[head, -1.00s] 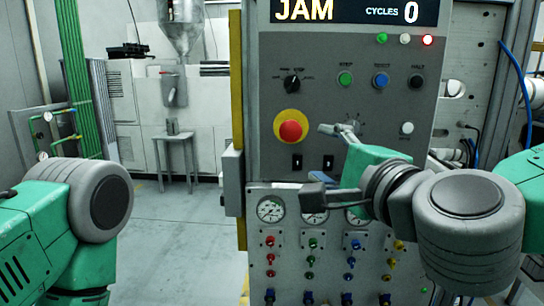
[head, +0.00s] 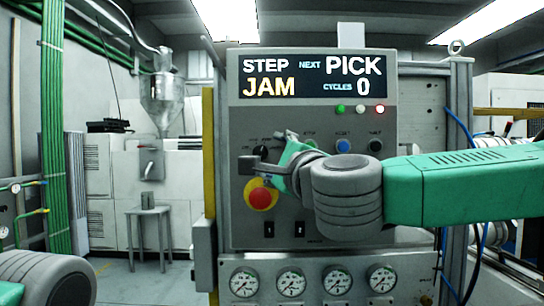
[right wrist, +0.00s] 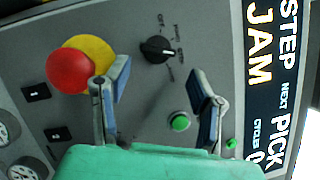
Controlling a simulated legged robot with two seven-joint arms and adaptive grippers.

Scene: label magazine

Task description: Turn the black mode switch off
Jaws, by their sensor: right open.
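The black mode switch (right wrist: 157,49) is a round knob with printed marks around it on the grey control panel. In the right wrist view it lies just beyond the gap between my right gripper's (right wrist: 158,70) fingertips, with nothing held. In the head view the black mode switch (head: 261,152) shows between the two spread fingers of my right gripper (head: 266,149). The right gripper is open; its exact distance from the panel cannot be told. The pointer's setting is too small to read surely. My left gripper is out of view; only part of the left arm shows.
A red stop button on a yellow disc (right wrist: 75,68) is beside the left finger. A green button (right wrist: 180,122) is near the right finger. The display (head: 310,77) reads STEP, JAM, NEXT PICK, CYCLES 0. Several gauges (head: 291,282) line the lower panel.

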